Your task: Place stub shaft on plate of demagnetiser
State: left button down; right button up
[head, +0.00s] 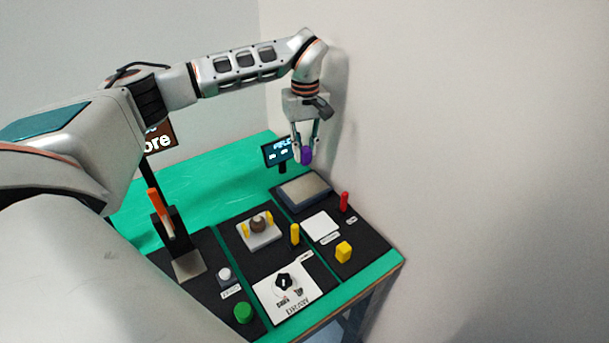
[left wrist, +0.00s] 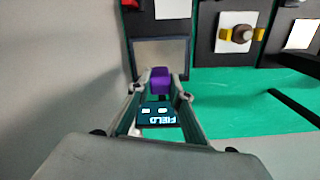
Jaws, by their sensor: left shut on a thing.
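A purple piece, which seems to be the stub shaft (head: 307,155), is held between the fingers of my left gripper (head: 305,150). In the left wrist view the purple piece (left wrist: 160,80) sits between the fingertips. The grey metal plate of the demagnetiser (head: 305,190) lies on a dark block below and apart from the held piece. The plate (left wrist: 160,47) also shows beyond the fingertips in the left wrist view. A small screen (head: 277,152) reading FIELD stands just behind the plate. My right gripper is not in view.
A white pad (head: 321,226), a red peg (head: 344,201) and a yellow block (head: 344,251) are in front of the plate. A fixture with a brown round part (head: 258,224) is to the left. A wall rises close on the right. The green table (head: 200,190) is clear behind.

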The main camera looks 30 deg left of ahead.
aim_at(305, 148)
pick_arm(q)
notch_tip(305, 148, down, 9)
dwell(0.5)
jog(key=c, duration=1.8)
grip_release()
jog(key=shift+f, duration=0.1)
jog(key=shift+c, duration=0.2)
notch_tip(305, 148, up, 12)
jog(key=shift+r, duration=0.2)
